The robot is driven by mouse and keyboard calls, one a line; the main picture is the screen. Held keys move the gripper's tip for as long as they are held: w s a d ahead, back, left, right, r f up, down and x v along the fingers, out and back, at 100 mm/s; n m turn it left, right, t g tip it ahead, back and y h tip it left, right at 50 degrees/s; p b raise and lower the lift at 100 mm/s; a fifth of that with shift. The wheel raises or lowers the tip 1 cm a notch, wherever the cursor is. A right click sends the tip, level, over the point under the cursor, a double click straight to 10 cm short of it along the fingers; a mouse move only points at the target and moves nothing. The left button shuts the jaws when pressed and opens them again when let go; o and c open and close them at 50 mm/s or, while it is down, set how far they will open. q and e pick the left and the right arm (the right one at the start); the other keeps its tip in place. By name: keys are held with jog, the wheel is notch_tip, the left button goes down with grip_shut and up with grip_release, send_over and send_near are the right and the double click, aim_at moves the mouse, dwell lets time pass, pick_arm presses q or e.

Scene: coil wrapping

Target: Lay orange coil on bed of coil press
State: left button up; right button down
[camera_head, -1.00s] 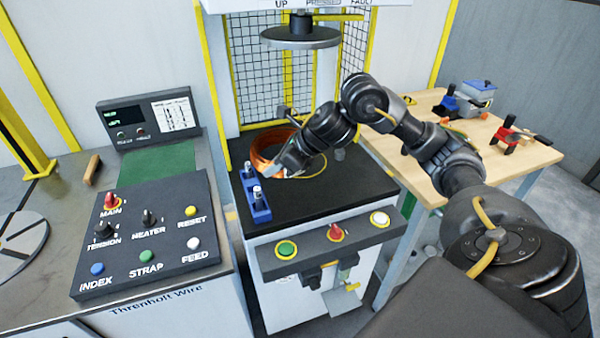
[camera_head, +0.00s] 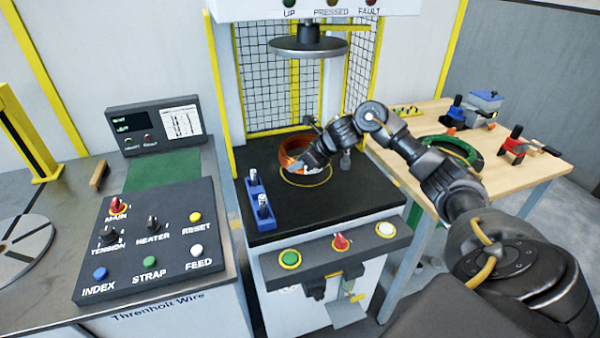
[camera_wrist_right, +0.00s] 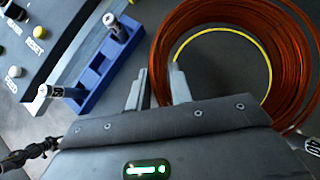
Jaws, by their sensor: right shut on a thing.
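The orange coil (camera_head: 292,146) is over the bed of the coil press (camera_head: 345,206), partly hidden by my right gripper. My right gripper (camera_head: 293,166) is shut on the near-left part of the coil's ring. In the right wrist view the coil (camera_wrist_right: 205,40) fills the upper right, with its left side between the fingers (camera_wrist_right: 157,88). A yellow ring mark (camera_head: 308,186) on the bed shows through the coil's opening. In the head view the coil appears a little behind the mark; I cannot tell how high it is. My left gripper is not in view.
The round press plate (camera_head: 308,48) hangs above the bed. A blue block with pegs (camera_head: 258,203) stands at the bed's left edge. A control panel (camera_head: 150,240) is at left. A wooden table (camera_head: 510,176) at right holds a green coil (camera_head: 462,150) and clamps.

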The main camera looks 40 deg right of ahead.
jog(key=shift+w+d+f, duration=0.45)
jog(key=shift+d+f, duration=0.1)
jog(key=shift+f, duration=0.1)
jog(key=shift+w+d+f, duration=0.4)
jog(key=shift+d+f, duration=0.1)
jog(key=shift+f, duration=0.15)
notch_tip(320, 180, down, 3)
jog(key=shift+w+d+f+p, duration=0.1)
jog(key=shift+p, duration=0.8)
jog(key=c, duration=1.3)
grip_release()
jog(key=shift+f, duration=0.15)
jog(key=shift+o, duration=0.2)
jog(key=shift+s, duration=0.2)
jog(key=b+v, duration=0.2)
jog(key=v, duration=1)
